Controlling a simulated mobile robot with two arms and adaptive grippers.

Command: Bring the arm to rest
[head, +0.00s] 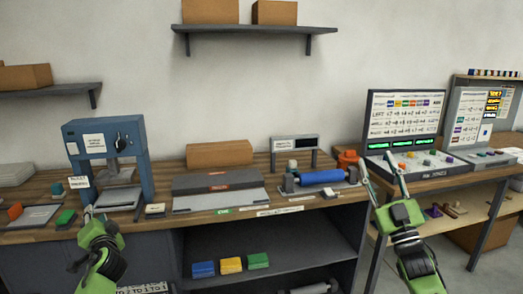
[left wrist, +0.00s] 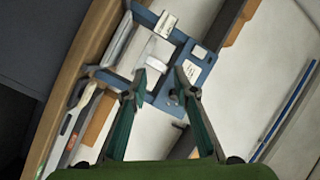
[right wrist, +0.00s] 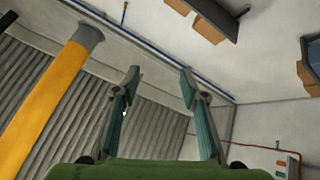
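My left gripper (head: 90,213) is raised in front of the left end of the wooden bench, near the blue press (head: 107,150). In the left wrist view my left gripper (left wrist: 160,78) has its two fingers apart with nothing between them; the blue press (left wrist: 200,68) shows beyond them. My right gripper (head: 381,167) is raised in front of the right side of the bench, pointing upward. In the right wrist view my right gripper (right wrist: 160,80) has its fingers apart and empty, with the wall and ceiling behind.
The bench (head: 245,222) carries a grey plate unit (head: 218,192), a blue roller (head: 322,177) and an orange container (head: 347,160). Blue, yellow and green blocks (head: 231,265) lie on the shelf below. A control panel (head: 403,122) stands on the right table.

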